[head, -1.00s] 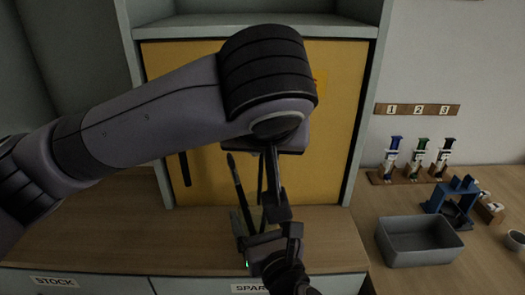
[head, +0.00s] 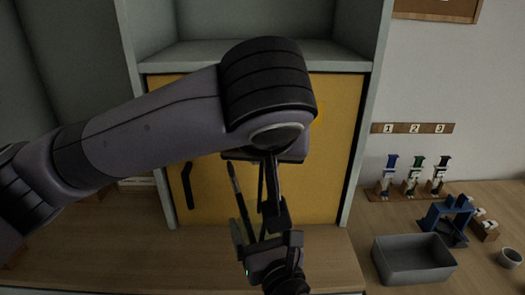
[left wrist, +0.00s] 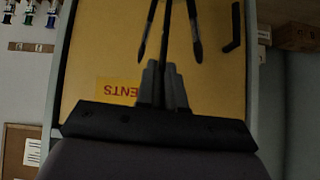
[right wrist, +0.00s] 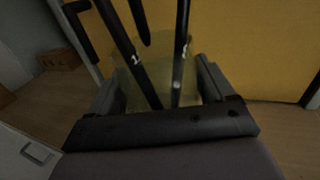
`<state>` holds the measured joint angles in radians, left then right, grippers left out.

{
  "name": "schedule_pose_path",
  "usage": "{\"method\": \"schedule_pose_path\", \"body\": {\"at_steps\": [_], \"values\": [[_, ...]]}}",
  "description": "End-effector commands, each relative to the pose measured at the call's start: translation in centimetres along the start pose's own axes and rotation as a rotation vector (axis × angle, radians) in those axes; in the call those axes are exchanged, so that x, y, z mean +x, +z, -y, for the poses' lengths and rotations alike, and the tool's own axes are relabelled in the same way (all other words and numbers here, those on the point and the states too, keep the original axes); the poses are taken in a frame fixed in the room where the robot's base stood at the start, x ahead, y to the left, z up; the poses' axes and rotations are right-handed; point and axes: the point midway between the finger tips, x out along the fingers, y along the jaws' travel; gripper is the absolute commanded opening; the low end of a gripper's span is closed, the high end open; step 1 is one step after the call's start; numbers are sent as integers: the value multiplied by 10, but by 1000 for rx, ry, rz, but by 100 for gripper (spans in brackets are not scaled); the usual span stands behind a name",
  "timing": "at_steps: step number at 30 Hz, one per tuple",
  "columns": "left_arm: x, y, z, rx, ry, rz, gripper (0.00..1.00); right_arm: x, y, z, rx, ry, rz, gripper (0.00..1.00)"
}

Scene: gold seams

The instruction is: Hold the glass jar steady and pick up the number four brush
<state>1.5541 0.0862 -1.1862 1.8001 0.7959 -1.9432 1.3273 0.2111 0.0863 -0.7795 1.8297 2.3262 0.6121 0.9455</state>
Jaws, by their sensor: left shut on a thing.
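The pale, see-through glass jar (right wrist: 158,62) stands between the fingers of my right gripper (right wrist: 163,88), which is shut on it. In the head view my right gripper (head: 268,250) comes in from below. Two dark brushes, a left one (right wrist: 118,38) and a right one (right wrist: 181,45), slant up out of the jar. They carry small pale marks that I cannot read surely. My left gripper (left wrist: 164,85) is above the jar, pointing down, shut on a thin dark brush between two other brush tips. The held brush's number is hidden.
A yellow cabinet door (head: 330,140) stands close behind, with a dark handle (head: 188,185). On the right are a grey bin (head: 413,262), a blue stand (head: 447,215) and a rack (head: 400,196) under labels 1, 2, 3. Bare wooden worktop (head: 120,245) lies to the left.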

Motion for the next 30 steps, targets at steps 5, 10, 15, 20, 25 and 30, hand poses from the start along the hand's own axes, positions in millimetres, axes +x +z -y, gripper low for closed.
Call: {"method": "schedule_pose_path", "body": {"at_steps": [5, 10, 15, 20, 25, 30], "values": [[0, 0, 0, 0, 0, 0, 0, 0, 1, 0, 0, 0, 2, 100], [0, 0, 0, 0, 0, 0, 0, -2, 0, 0, 0, 0, 1, 100], [3, 3, 0, 0, 0, 0, 0, -18, -2, 0, 1, 1, 0, 100], [4, 3, 0, 0, 0, 0, 0, -42, -1, 0, 2, 1, -1, 100], [4, 4, 0, 0, 0, 0, 0, -64, 0, 0, 0, 1, 0, 100], [4, 4, 0, 0, 0, 0, 0, -74, 1, 0, 0, 1, 2, 100]]}}
